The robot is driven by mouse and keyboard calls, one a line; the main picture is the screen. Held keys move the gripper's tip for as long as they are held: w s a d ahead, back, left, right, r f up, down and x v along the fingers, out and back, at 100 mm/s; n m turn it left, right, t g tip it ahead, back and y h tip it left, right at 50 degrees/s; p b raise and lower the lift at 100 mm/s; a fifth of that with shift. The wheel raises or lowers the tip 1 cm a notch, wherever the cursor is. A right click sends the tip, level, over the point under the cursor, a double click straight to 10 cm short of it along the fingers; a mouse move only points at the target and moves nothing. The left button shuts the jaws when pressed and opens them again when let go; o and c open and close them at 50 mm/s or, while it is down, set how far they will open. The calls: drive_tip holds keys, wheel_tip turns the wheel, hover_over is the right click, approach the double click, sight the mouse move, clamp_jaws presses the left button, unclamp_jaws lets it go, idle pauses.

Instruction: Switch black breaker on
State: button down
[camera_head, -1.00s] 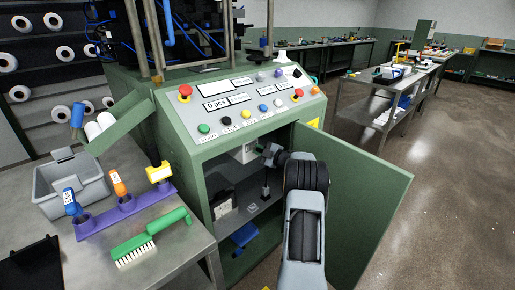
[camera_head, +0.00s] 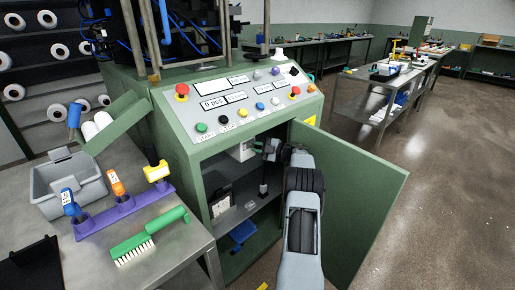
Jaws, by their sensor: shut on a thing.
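My arm reaches into the open green cabinet under the control panel. My gripper (camera_head: 269,154) is small and dark there, in front of the cabinet's inside. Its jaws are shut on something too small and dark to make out. A white box (camera_head: 243,150) is on the upper inside of the cabinet, left of the gripper. A small dark grey piece (camera_head: 264,189) shows below the gripper, near the shelf. I cannot pick out the black breaker or the position of its switch.
The cabinet door (camera_head: 350,200) stands open at the right, close to my arm. A control panel (camera_head: 240,98) with coloured buttons is above. A bench (camera_head: 185,255) with a green brush (camera_head: 150,238), a grey bin (camera_head: 68,185) and a purple rack (camera_head: 125,208) is at left. Floor is clear at right.

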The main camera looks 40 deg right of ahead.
drive_tip(key=c, duration=1.1)
unclamp_jaws()
drive_tip(key=shift+o, duration=0.2)
drive_tip(key=shift+a, duration=0.1)
